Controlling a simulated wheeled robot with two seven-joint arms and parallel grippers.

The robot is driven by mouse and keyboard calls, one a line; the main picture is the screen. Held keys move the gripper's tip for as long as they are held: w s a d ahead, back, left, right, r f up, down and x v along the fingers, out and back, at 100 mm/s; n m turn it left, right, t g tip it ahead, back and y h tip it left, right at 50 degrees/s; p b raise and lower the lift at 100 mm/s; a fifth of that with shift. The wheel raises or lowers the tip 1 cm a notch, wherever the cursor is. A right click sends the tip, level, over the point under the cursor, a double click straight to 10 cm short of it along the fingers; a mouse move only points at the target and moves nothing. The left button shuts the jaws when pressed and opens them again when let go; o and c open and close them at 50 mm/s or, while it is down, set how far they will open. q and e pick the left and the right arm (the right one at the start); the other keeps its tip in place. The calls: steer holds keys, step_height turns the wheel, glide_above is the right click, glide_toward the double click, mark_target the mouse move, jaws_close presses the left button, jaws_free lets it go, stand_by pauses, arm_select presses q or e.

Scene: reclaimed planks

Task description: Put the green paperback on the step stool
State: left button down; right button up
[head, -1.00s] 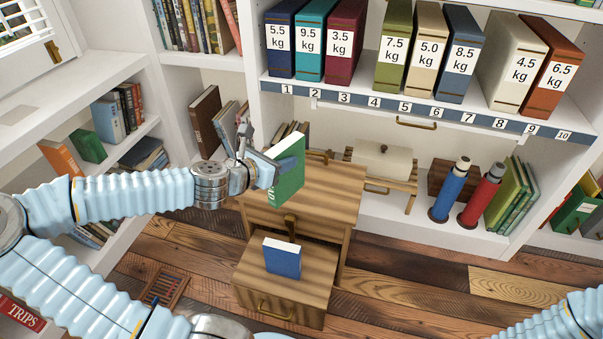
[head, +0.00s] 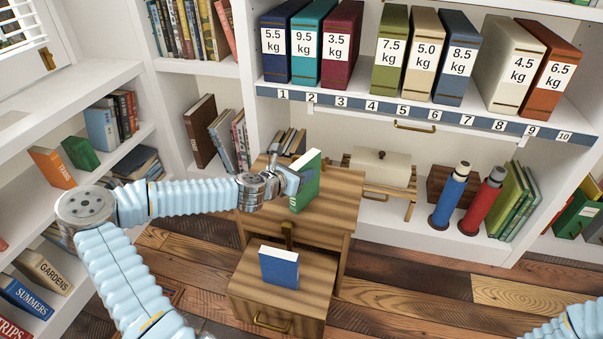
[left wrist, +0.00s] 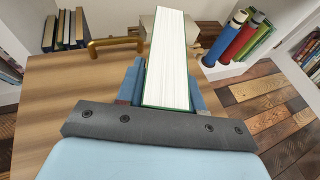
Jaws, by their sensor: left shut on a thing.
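The green paperback (head: 309,184) is upright over the upper top of the wooden step stool (head: 338,200). I cannot tell whether its lower edge touches the wood. My left gripper (head: 291,181) is shut on its left side in the head view. In the left wrist view the paperback (left wrist: 168,62) stands between the two blue fingers (left wrist: 166,92), page edges facing the camera, with the stool's top (left wrist: 65,105) behind and beside it. My right gripper is out of view; only part of my right arm shows at the lower right.
A blue book (head: 279,268) stands on the stool's lower step. A cream box (head: 380,168), a blue bottle (head: 450,193) and a red bottle (head: 482,202) are behind to the right. The stool's upper top is clear right of the paperback.

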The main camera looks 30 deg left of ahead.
arm_select(q)
steer(key=shift+f, duration=0.15)
steer(key=c, duration=0.7)
jaws_free()
